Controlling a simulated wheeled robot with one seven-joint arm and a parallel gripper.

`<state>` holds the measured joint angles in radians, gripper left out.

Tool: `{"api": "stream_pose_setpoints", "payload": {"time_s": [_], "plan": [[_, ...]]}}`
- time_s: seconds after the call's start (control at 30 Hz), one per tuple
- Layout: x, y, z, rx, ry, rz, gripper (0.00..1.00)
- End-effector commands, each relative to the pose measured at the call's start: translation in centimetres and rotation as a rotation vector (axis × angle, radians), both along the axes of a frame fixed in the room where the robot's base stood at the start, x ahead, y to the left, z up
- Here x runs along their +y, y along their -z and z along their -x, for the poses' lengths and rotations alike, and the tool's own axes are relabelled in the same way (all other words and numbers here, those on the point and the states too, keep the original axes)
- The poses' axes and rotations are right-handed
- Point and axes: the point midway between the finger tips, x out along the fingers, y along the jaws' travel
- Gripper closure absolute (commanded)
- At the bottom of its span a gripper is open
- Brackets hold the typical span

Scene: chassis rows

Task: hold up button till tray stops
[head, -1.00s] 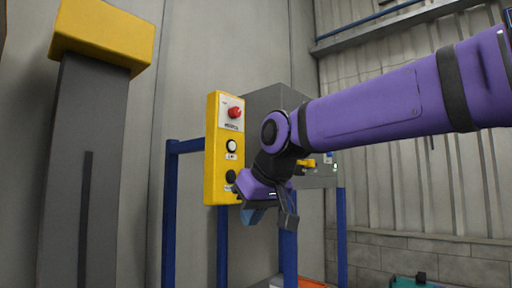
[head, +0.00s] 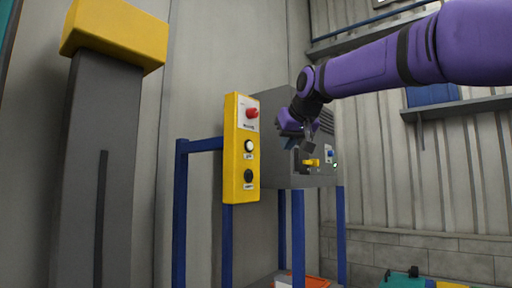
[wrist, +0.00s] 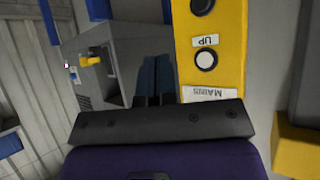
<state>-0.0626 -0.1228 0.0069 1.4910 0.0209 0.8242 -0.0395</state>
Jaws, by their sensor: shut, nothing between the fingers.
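A yellow control panel (head: 232,190) stands upright left of my gripper, with a red button (head: 252,113) at the top, a white button (head: 249,145) in the middle and a black button (head: 248,176) below. In the wrist view the white button (wrist: 206,59) has an "UP" label (wrist: 205,40) beside it, and a "MAINS" label (wrist: 210,94) shows closer to my gripper. My gripper (head: 308,143) is shut and empty, to the right of the panel in front of the grey cabinet. Its fingers (wrist: 154,78) show beside the panel, apart from the white button. No tray can be made out.
The grey cabinet (head: 275,160) carries a yellow knob (head: 311,162) and a blue button (head: 329,153). Blue frame posts (head: 298,235) stand below. A grey column with a yellow top (head: 112,35) is at left. An orange bin (head: 312,283) sits low.

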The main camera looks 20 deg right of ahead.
Motion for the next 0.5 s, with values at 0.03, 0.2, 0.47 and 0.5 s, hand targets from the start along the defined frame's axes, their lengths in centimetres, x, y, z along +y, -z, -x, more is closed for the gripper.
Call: {"api": "stream_pose_setpoints", "payload": {"time_s": [0.03, 0.2, 0.47, 0.5], "plan": [[0.0, 0.0, 0.0, 0.000, 0.000, 0.000, 1.00], [0.1, 0.0, -0.2, 0.001, 0.000, 0.000, 1.00], [1.6, 0.0, -2.1, 0.001, -0.002, 0.000, 1.00], [1.9, 0.1, -2.5, 0.001, -0.002, 0.000, 1.00]]}}
